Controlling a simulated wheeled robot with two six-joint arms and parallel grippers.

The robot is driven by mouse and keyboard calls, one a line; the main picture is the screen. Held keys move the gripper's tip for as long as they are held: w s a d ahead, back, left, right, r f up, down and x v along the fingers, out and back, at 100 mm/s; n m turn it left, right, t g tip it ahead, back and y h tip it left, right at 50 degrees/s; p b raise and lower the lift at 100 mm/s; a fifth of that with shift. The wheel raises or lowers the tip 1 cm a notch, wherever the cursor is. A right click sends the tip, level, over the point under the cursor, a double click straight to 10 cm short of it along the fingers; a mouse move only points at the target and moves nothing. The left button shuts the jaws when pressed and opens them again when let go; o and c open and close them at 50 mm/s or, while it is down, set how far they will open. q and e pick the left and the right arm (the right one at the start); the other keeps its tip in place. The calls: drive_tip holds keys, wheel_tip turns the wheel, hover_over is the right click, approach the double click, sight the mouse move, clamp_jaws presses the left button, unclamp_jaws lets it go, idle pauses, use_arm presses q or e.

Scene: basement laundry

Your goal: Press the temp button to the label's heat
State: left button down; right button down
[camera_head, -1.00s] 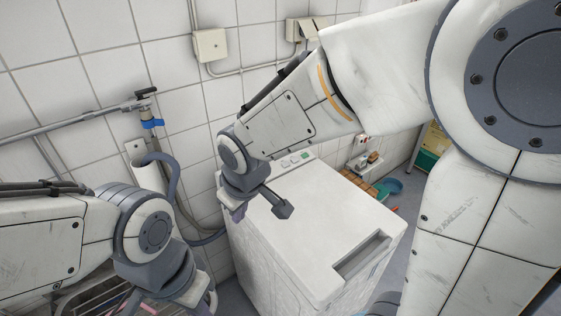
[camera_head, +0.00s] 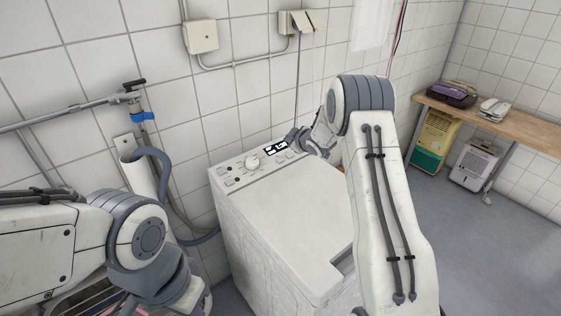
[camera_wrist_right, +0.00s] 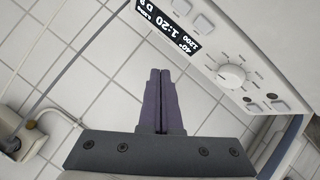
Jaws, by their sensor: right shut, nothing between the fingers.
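The white washing machine (camera_head: 285,210) has a control panel along its back edge. The panel carries a round knob (camera_head: 252,162), several small buttons and a black display (camera_head: 276,148). In the right wrist view the display (camera_wrist_right: 178,28) reads 40°, 1200 and 1:20, with a further part cut off; the knob (camera_wrist_right: 231,76) is to its right in that picture. Pale buttons (camera_wrist_right: 204,22) line the display; their markings are too small to read. My right gripper (camera_wrist_right: 159,72) is shut and empty, beside the panel. I cannot identify the label.
A tiled wall stands behind the machine, with a grey hose (camera_head: 165,170) and a wall box (camera_head: 201,37). A wooden counter (camera_head: 500,120) is at the right. My right forearm covers the machine's right side.

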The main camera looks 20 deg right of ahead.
drive_tip(key=b, duration=0.6)
approach(279, 156)
drive_tip(key=w, duration=0.2)
drive_tip(key=w+f, duration=0.1)
drive_tip(key=w, duration=0.1)
drive_tip(key=shift+w, duration=0.15)
idle(1.7)
drive_tip(key=shift+w+a+f+b, duration=0.1)
drive_tip(key=shift+f+b, duration=0.3)
drive_tip(key=shift+w+f+b, duration=0.1)
drive_tip(key=shift+f+b, duration=0.2)
drive_tip(key=shift+f, duration=0.05)
idle(0.5)
drive_tip(key=shift+r, duration=0.1)
drive_tip(key=shift+r+p, duration=0.5)
drive_tip(key=shift+r, duration=0.15)
